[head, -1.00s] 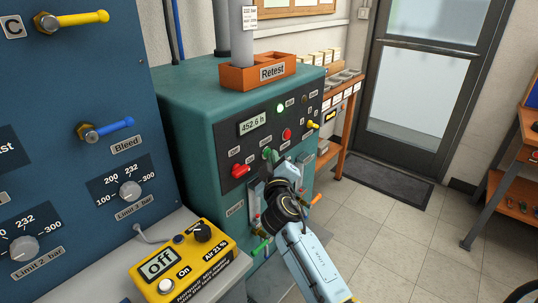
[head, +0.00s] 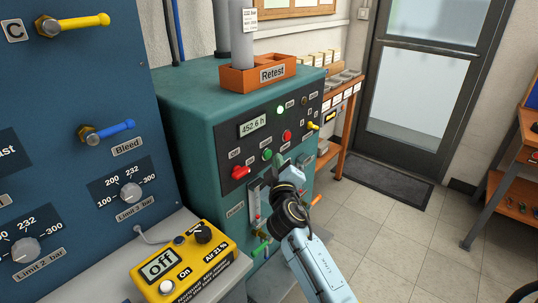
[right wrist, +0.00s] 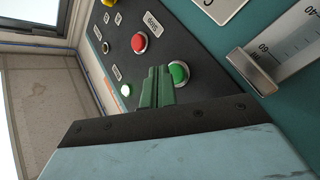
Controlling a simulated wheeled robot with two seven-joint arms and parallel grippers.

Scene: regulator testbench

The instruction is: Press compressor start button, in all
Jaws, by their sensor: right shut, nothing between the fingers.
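The compressor is a teal cabinet (head: 180,105) with a dark control panel. On the panel, the green start button (head: 267,154) sits left of and below the red stop button (head: 287,135). In the right wrist view the green button (right wrist: 178,72) is just beside my fingertips and the red button (right wrist: 140,42) is beyond. My right gripper (head: 280,160) is shut and empty, its green fingers (right wrist: 155,88) pointing at the panel, just right of the green button in the head view. Whether the fingers touch the panel I cannot tell. My left gripper is out of view.
A lit lamp (head: 281,110), an hour display (head: 252,128) reading 452.6 h and a red switch (head: 240,172) are also on the panel. An orange Retest box (head: 235,78) stands on top. A yellow meter (head: 185,262) sits at front left. Floor to the right is clear.

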